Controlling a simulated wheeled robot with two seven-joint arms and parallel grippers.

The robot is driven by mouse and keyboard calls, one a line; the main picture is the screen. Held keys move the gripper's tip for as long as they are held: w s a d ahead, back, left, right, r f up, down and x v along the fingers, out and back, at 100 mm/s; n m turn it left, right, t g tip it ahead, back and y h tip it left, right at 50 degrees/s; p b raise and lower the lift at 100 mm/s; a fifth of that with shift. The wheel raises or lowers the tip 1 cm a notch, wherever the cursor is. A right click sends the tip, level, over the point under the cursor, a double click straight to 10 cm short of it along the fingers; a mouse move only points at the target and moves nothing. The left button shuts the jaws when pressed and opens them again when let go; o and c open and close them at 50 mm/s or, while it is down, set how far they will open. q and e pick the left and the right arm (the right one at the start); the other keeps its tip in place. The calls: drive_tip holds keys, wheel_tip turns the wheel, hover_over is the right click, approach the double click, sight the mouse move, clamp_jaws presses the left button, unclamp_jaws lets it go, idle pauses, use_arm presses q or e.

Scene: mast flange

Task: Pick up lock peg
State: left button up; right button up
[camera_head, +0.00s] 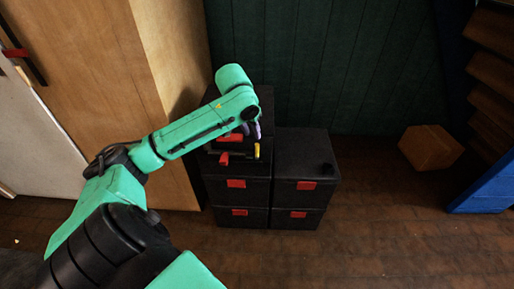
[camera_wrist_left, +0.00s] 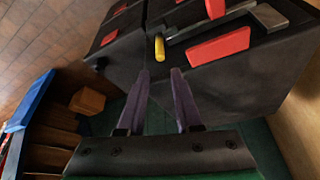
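A small yellow peg (camera_head: 257,151) shows at the right end of a dark bar on the upper black box of the left stack; I take it to be the lock peg. It also shows in the left wrist view (camera_wrist_left: 159,48), upright at the bar's end. My left gripper (camera_head: 255,131) is just above and behind the peg in the head view. In the left wrist view the two purple-grey fingers (camera_wrist_left: 161,72) are apart with nothing between them. The peg lies just beyond the fingertips, and I see no contact. My right gripper is not in view.
Black boxes with red latches (camera_head: 296,185) stand in two stacks, the right one lower with a black knob on top. A wooden cabinet (camera_head: 160,80) stands close on the left. A cardboard box (camera_head: 430,147) and a blue-sided shelf (camera_head: 487,190) are right. The floor between is clear.

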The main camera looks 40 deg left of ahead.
sight(256, 146)
use_arm(q)
drive_tip(key=b+x, duration=0.1)
drive_tip(key=x, duration=1)
drive_tip(key=shift+f, duration=0.35)
drive_tip(key=shift+r, duration=0.1)
clamp_jaws()
